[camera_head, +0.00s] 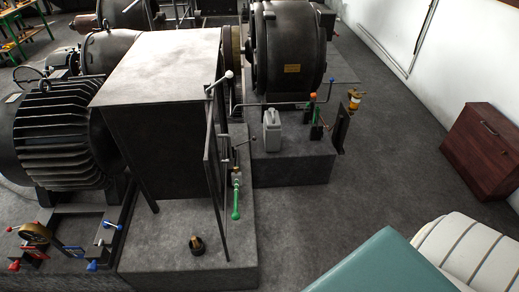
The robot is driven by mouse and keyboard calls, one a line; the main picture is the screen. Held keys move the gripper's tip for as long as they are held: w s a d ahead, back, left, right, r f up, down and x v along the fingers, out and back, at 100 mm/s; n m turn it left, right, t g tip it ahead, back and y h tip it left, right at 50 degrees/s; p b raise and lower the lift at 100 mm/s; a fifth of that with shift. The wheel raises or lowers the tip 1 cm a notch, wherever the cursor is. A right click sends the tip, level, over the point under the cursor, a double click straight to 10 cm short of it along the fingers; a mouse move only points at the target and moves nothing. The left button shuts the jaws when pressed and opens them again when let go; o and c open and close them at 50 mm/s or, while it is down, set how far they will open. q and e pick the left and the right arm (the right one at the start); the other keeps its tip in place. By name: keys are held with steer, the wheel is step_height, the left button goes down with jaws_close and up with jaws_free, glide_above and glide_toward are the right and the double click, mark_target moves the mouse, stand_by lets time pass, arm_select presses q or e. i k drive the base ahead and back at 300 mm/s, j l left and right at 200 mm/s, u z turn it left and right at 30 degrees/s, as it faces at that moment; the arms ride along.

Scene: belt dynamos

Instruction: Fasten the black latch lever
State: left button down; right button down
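Several levers stand on the machine base around the large dark metal box (165,75), and I cannot tell for certain which is the black latch lever. A thin dark lever (244,142) sticks out beside the box's upright dark panel (215,150), above a green-handled lever (236,205). A grey lever with a pale knob (226,77) is at the panel's top edge. Neither of my grippers is in view.
A grey canister (272,131) and green- and red-tipped levers (316,125) stand on the right-hand base. A finned motor (62,135) is at left. A brown cabinet (485,150) is by the wall. Teal (385,268) and white ribbed (475,255) surfaces fill the bottom right. Floor between is clear.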

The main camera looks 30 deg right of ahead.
mark_target(254, 138)
steer(key=z, duration=1.45)
steer(key=i+l, duration=0.9)
steer(key=i, duration=0.1)
